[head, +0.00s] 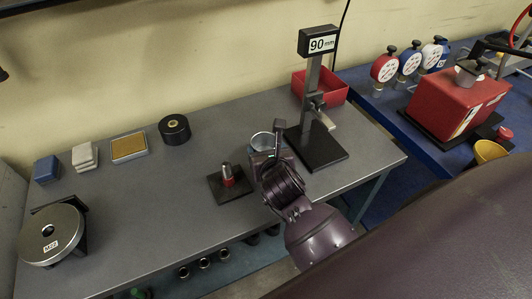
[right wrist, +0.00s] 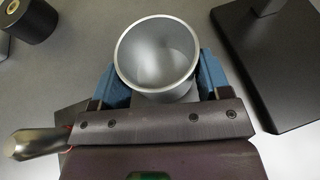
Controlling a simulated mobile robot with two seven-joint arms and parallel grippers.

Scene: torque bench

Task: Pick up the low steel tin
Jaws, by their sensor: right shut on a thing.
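The low steel tin (head: 262,141) is a round, open-topped, empty silver cup near the middle of the bench in the head view. In the right wrist view the tin (right wrist: 157,55) shows its open mouth between two blue fingers. My right gripper (head: 268,149) is shut on the tin, one finger on each side of its wall. The right wrist view also shows the gripper (right wrist: 163,82). The tin's underside is hidden, so I cannot tell whether it touches the bench. My left gripper is not in view.
A black stand (head: 318,150) marked 90 mm rises close right of the tin, with a red bin (head: 331,88) behind it. A steel-and-red piece (head: 228,176) on a dark plate stands close left. A black roll (head: 174,129) sits farther left. The grey bench's left middle is clear.

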